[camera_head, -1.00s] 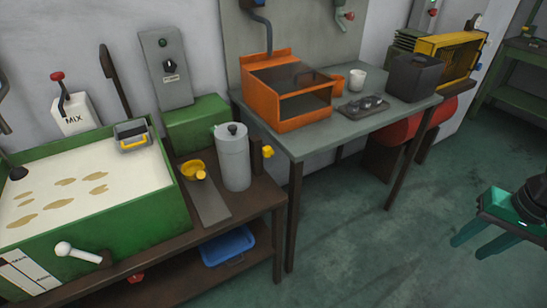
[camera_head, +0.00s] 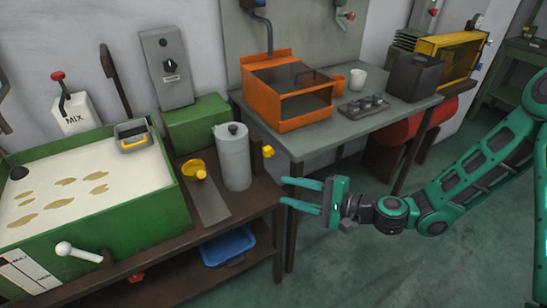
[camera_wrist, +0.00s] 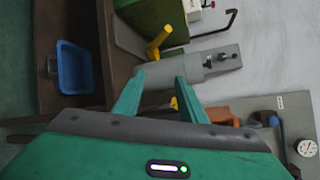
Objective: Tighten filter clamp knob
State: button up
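A yellow knob (camera_head: 268,151) sits on a dark bracket just right of the grey filter cylinder (camera_head: 234,160) on the brown bench. I take it as the clamp knob. In the wrist view a small yellow piece (camera_wrist: 173,102) shows between my fingers, partly hidden by one finger; it seems to be this knob. The cylinder (camera_wrist: 205,63) lies beyond the fingertips there. My gripper (camera_head: 282,191) is open and empty, pointing left at the bench's right end. It is lower than the knob in the head view and apart from it. The fingers also show in the wrist view (camera_wrist: 160,77).
A green tank (camera_head: 125,225) fills the bench's left. A blue bin (camera_head: 228,246) sits on the lower shelf. A grey table (camera_head: 392,112) with an orange box (camera_head: 290,116) stands behind my arm. The floor in front is clear.

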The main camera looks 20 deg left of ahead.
jog(key=w+a+r+m+t+y, duration=0.1)
jog(key=w+a+m+t, duration=0.25)
jog(key=m, duration=0.35)
jog(key=m+t+h, duration=0.3)
jog(key=m+t, duration=0.2)
jog(key=m, duration=0.5)
send_near(271, 155)
jog(key=shift+x, duration=4.55)
jog(key=shift+r, duration=0.1)
jog(key=c, duration=0.8)
